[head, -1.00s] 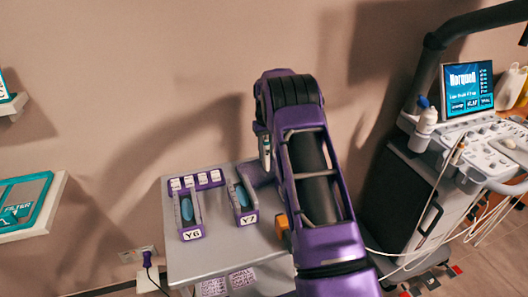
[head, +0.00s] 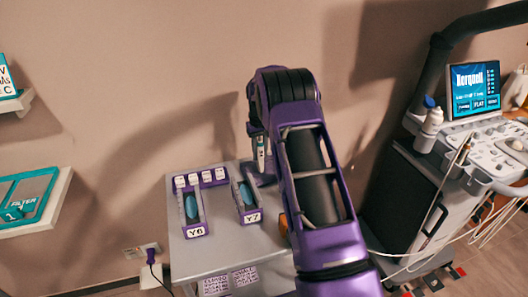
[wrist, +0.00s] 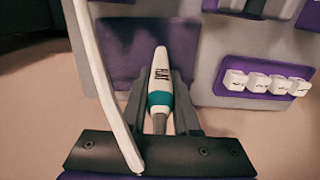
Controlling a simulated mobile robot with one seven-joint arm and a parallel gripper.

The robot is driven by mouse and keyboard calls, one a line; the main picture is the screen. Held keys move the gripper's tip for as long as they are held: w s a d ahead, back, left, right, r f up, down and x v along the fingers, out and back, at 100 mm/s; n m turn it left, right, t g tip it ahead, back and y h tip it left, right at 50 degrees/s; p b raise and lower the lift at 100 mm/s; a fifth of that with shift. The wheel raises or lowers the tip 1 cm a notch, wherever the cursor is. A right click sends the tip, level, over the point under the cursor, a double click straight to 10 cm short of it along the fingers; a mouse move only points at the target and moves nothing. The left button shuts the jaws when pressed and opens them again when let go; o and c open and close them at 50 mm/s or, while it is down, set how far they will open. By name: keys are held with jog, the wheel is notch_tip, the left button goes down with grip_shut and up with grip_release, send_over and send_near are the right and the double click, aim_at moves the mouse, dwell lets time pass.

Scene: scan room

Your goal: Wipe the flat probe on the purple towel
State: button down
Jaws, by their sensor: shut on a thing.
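My gripper (wrist: 158,115) is shut on the flat probe (wrist: 161,75), a white probe with a teal band and the word FLAT. In the head view the probe (head: 261,148) hangs tip-down above the back right of the grey stand top. The purple towel (wrist: 118,58) lies under the probe's tip in the wrist view. In the head view the towel (head: 264,178) is partly hidden by my arm. I cannot tell whether the tip touches the towel. A white cable (wrist: 100,75) runs past the left side of the gripper.
On the grey stand (head: 225,257), purple holders Y6 (head: 196,230) and Y7 (head: 249,217) hold blue items. A purple strip with several white blocks (head: 201,177) lies behind them. The ultrasound cart (head: 440,175) stands right, with cables hanging. Wall shelves (head: 40,222) are left.

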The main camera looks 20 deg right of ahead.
jog(key=shift+a, duration=0.35)
jog(key=shift+d, duration=0.15)
jog(key=shift+w+d, duration=0.15)
jog(key=shift+d, duration=1.95)
jog(key=shift+r+p, duration=0.1)
jog(key=shift+p, duration=0.25)
notch_tip(320, 180, up, 8)
jog(key=p, duration=0.4)
jog(key=shift+p, duration=0.4)
